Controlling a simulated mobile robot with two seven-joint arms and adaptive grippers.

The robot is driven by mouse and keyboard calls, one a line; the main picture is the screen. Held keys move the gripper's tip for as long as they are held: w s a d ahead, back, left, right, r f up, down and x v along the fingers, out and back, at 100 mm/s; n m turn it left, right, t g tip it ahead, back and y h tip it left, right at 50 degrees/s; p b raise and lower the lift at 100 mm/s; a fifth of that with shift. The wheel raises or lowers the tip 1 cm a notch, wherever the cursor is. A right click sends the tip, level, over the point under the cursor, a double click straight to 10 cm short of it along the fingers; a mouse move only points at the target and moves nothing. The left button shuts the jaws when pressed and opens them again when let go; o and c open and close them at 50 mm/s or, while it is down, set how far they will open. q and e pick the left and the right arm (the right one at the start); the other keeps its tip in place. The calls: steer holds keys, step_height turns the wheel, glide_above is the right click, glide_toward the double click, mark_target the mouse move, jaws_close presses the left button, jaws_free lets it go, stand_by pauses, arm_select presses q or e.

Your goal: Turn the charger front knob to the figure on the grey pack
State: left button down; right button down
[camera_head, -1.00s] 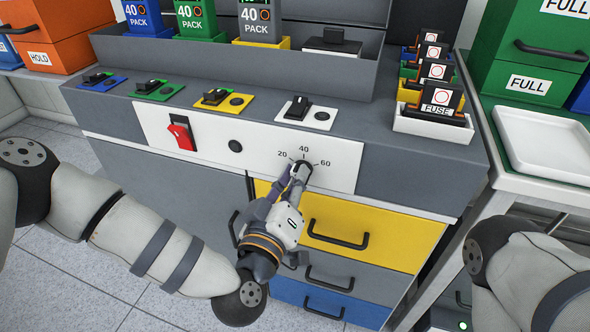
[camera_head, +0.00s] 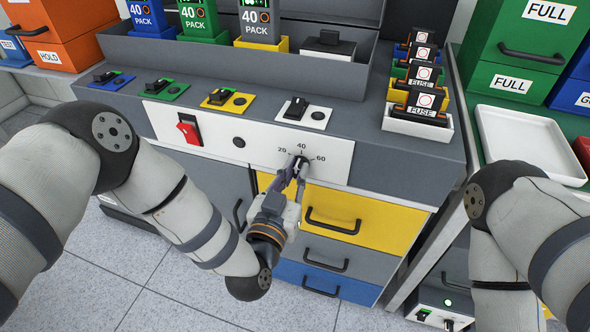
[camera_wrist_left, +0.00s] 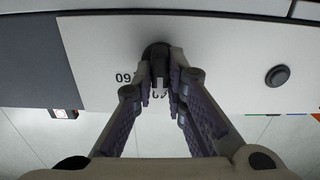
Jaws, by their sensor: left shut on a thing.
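The charger front knob (camera_head: 303,164) is a black dial on the white panel, with a scale of 20, 40 and 60 above it. My left gripper (camera_head: 295,176) reaches up to it from below and is shut on it. In the left wrist view the dark knob (camera_wrist_left: 156,54) sits at the tips of my left gripper (camera_wrist_left: 163,82). The fingers hide part of the knob, and I cannot tell which figure its pointer faces. The grey pack (camera_head: 260,25) stands on a yellow base at the back and reads 40. My right gripper is out of view.
A red rocker switch (camera_head: 189,130) and a round black button (camera_head: 239,142) are left of the knob. Drawers with handles, the top one yellow (camera_head: 386,228), lie below. Blue (camera_head: 146,18) and green (camera_head: 198,20) packs stand left of the grey pack. A white tray (camera_head: 488,140) is at right.

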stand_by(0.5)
arm_select(q)
steer(key=c, duration=1.6)
jaws_free()
steer(key=v, duration=1.2)
